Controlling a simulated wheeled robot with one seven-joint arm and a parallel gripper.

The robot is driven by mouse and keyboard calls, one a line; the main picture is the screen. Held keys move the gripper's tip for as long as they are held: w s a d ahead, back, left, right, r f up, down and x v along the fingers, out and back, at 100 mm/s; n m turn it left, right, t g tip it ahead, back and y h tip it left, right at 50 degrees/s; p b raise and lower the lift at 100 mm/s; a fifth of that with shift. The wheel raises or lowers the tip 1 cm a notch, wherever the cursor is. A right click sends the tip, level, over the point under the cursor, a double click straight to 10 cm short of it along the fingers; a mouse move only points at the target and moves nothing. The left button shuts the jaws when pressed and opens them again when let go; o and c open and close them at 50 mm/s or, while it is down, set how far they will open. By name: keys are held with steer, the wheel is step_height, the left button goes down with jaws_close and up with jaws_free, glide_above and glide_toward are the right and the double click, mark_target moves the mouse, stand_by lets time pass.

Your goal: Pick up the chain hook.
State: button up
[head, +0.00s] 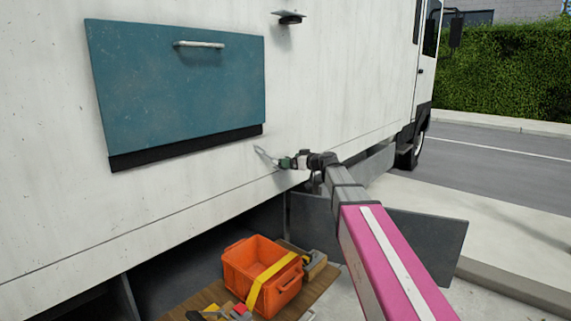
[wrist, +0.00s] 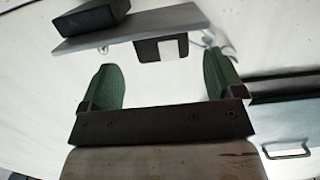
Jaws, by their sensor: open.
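My gripper (head: 287,162) reaches to the white truck side, below and right of the teal hatch. In the wrist view, its two green fingers (wrist: 161,68) stand wide apart, with nothing held between them. A small pale, bent piece (head: 263,154) shows just left of the fingertips in the head view. A small pale curved piece (wrist: 208,38) shows beside the right fingertip in the wrist view. Either may be the chain hook, but they are too small to tell, and I cannot tell whether they touch the fingers.
The teal hatch (head: 178,85) has a pale handle. A small bracket (head: 289,15) sticks out above. An orange crate (head: 236,268) with a yellow strap stands on a wooden board (head: 318,284) below, with tools around it. Pavement (head: 420,196) lies open at the right.

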steer(key=x, duration=0.4)
steer(key=shift+a, duration=0.3)
steer(key=c, duration=1.1)
steer(key=shift+o, duration=0.2)
steer(key=shift+r, duration=0.1)
steer(key=shift+r, duration=0.55)
steer(key=r, duration=0.3)
steer(key=shift+s+a+r, duration=0.1)
steer(key=shift+s+r, duration=0.1)
steer(key=shift+s, duration=0.1)
steer(key=s+a+r, duration=0.6)
steer(key=s, duration=0.3)
steer(key=shift+r, duration=0.25)
